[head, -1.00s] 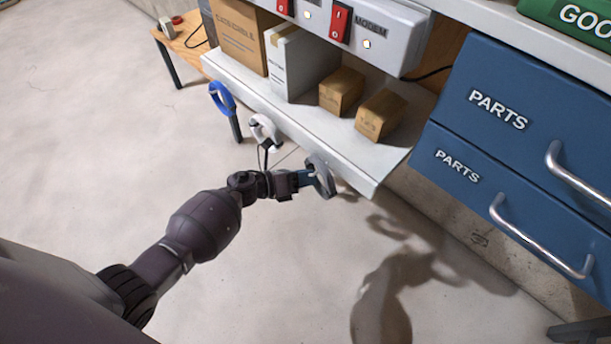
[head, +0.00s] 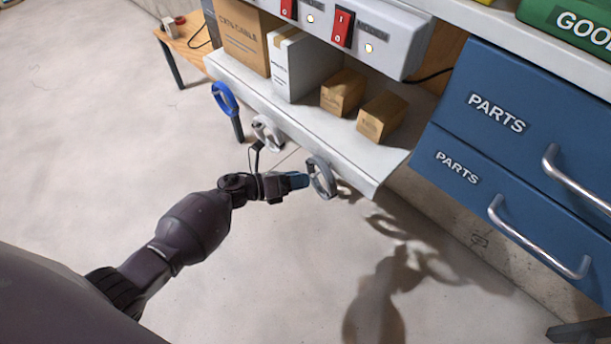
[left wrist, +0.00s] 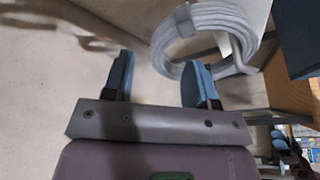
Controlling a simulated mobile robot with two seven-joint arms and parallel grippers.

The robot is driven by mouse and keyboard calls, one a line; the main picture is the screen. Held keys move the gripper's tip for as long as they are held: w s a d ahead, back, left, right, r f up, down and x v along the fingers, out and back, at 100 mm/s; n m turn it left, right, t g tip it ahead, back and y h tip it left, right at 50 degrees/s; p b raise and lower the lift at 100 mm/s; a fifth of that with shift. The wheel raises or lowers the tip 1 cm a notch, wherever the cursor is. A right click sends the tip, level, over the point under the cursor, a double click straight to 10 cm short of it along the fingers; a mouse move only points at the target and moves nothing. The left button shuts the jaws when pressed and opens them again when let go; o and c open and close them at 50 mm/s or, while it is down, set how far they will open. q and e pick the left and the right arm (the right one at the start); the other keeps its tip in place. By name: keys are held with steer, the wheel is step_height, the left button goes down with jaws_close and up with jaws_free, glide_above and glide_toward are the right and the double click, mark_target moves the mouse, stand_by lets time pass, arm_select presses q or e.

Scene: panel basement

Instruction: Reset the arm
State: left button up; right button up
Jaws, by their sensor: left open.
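My left arm reaches in from the left in the head view. Its gripper (head: 298,181) has blue fingers and is beside a grey coil of cable (head: 321,178) that hangs at the front edge of the white shelf. In the left wrist view, the two blue fingers (left wrist: 160,82) stand wide apart with nothing between them. The grey coil (left wrist: 165,42) is beyond the fingertips, close to the right finger; I cannot tell whether they touch. My right gripper is not in view.
A blue coil (head: 224,98) and a white coil (head: 267,133) hang along the white shelf (head: 290,128), which bears several boxes. Red switches (head: 343,27) sit above. Blue parts drawers (head: 500,120) stand at right. The floor (head: 70,150) at left is clear.

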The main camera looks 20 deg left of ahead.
arm_select(q)
steer(key=p+v, duration=0.1)
steer(key=v, duration=0.7)
steer(key=s+a+r+n+t+y+p, duration=0.2)
steer(key=s+r+n+t+y+p, duration=0.15)
steer(key=s+r+n+p, duration=0.45)
steer(key=s+a+r+n+t+y+p, duration=0.15)
steer(key=s+r+n+y+p, duration=0.35)
steer(key=r+n, duration=0.6)
steer(key=s+d+r+n+g+y+p, duration=0.1)
steer(key=s+r+n+g+p, duration=0.1)
steer(key=s+n, duration=0.6)
steer(key=s+d+r+n+g+y+p, duration=0.2)
steer(key=s+r+n+p, duration=0.3)
steer(key=s, duration=0.7)
steer(key=n+g+p, duration=0.1)
steer(key=n, duration=0.1)
steer(key=shift+s+d+r+n, duration=0.2)
steer(key=shift+s+d+n, duration=0.1)
steer(key=shift+s+n, duration=0.1)
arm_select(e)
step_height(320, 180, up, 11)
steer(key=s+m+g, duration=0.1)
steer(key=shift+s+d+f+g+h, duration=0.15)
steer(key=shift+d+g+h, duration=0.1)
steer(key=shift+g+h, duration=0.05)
